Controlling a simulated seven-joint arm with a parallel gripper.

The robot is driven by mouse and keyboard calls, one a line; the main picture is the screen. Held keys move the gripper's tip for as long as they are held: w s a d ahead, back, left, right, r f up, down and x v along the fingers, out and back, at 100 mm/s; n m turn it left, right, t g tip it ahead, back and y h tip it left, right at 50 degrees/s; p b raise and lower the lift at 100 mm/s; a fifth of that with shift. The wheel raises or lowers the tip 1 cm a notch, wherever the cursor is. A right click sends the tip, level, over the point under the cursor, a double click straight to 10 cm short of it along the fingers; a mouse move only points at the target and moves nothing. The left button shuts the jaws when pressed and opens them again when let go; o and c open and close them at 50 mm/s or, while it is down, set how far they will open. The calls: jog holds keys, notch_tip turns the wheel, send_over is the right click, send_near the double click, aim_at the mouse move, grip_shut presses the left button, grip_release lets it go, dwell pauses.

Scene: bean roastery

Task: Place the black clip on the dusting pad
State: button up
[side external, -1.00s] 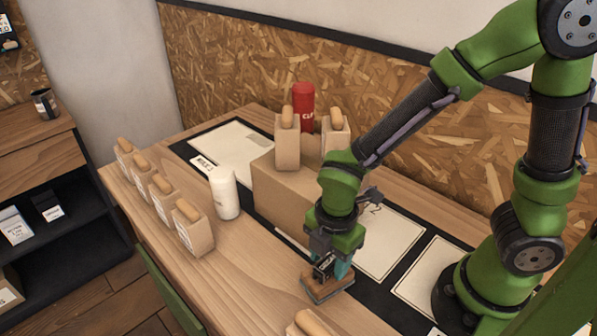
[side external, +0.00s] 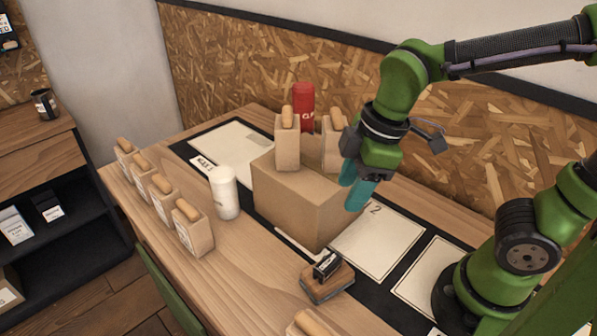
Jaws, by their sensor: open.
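The black clip (side external: 326,263) rests on top of the small brown dusting pad (side external: 340,284) near the front of the wooden table. The pad looks like a tan block with a darker lower edge. My gripper (side external: 353,186) is open and empty, with its teal fingers pointing down. It is raised well above the table, behind and to the right of the clip, beside the upper right part of the cardboard box. It is apart from the clip and the pad.
The cardboard box (side external: 296,205) stands mid-table with tan bags (side external: 287,148) on top. A red canister (side external: 303,101) is behind it, and a white bottle (side external: 225,193) is left. Several bags (side external: 192,230) line the left edge. Pale sheets (side external: 380,240) lie on a dark mat.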

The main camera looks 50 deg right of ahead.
jog(key=s+d+r+m+t, duration=0.1)
jog(key=d+r+m+t, duration=0.3)
jog(key=m, duration=1)
jog(key=shift+s+d+r+t+y, duration=0.15)
jog(key=shift+d+t+y, duration=0.2)
jog(key=shift+d, duration=1.1)
